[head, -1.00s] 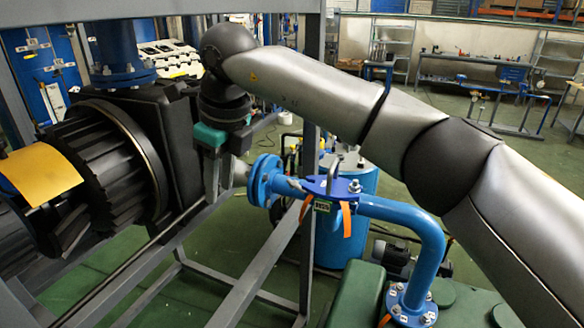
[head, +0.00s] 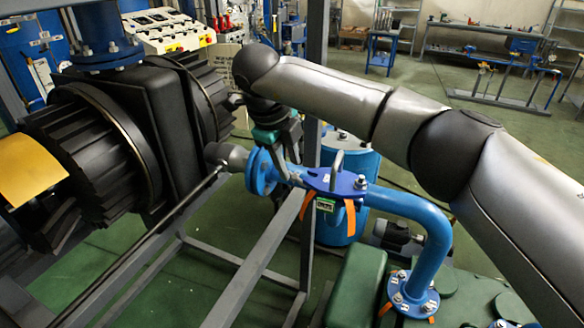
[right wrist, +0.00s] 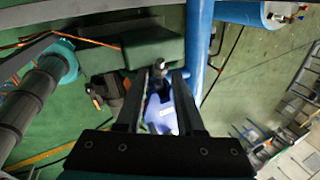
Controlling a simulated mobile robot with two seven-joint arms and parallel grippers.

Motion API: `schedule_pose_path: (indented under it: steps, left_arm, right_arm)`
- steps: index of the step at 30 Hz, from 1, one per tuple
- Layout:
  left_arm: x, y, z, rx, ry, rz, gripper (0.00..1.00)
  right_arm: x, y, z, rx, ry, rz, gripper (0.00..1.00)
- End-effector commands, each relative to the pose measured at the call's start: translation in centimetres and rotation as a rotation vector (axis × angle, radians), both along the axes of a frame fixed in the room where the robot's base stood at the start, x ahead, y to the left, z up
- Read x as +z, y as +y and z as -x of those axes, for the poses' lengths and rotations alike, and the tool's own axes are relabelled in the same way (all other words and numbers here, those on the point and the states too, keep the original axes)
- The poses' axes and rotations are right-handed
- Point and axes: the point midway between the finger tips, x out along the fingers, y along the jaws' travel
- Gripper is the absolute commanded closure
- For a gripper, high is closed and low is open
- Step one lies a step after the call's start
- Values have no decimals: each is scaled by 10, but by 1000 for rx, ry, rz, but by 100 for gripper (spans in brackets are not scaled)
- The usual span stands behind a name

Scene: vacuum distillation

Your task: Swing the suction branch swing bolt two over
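The suction branch is a blue pipe (head: 405,205) that bends down to a bolted flange. A blue clamp plate (head: 335,185) sits on it with a grey loop (head: 337,165) and a bolt with a nut (head: 360,183). I cannot tell which bolt is number two. My right gripper (head: 286,165) hangs beside the branch's left flange (head: 262,172), left of the plate. In the right wrist view its two fingers (right wrist: 161,72) are apart. A dark upright part (right wrist: 157,80) and a blue part with a white label show between them; contact is unclear. My left gripper is out of view.
A black ribbed machine (head: 110,140) fills the left. Grey frame bars (head: 255,265) run below the branch. A green tank (head: 357,285) lies under the pipe, and a blue drum (head: 335,230) stands behind it.

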Motion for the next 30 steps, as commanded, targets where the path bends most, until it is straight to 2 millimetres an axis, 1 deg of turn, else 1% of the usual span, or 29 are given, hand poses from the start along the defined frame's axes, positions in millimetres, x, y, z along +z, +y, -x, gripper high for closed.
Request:
schedule_pose_path:
  steps: [1, 3, 7, 12, 19, 28, 30]
  left_arm:
    - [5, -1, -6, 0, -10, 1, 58]
    - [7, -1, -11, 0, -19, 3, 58]
    - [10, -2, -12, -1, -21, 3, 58]
    - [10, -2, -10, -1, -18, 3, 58]
    - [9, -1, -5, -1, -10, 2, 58]
    - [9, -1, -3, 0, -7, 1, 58]
    - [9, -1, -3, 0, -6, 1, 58]
  right_arm:
    - [-8, -2, -2, -1, 3, 1, 63]
    - [-18, -4, -5, -1, 3, 0, 63]
    - [-30, -6, -9, 0, 1, -1, 63]
    - [-37, -7, -11, 1, 0, -1, 63]
    - [-38, -7, -11, 1, 0, -1, 64]
    - [-37, -7, -11, 1, 0, -1, 98]
    - [-37, -7, -11, 1, 0, -1, 100]
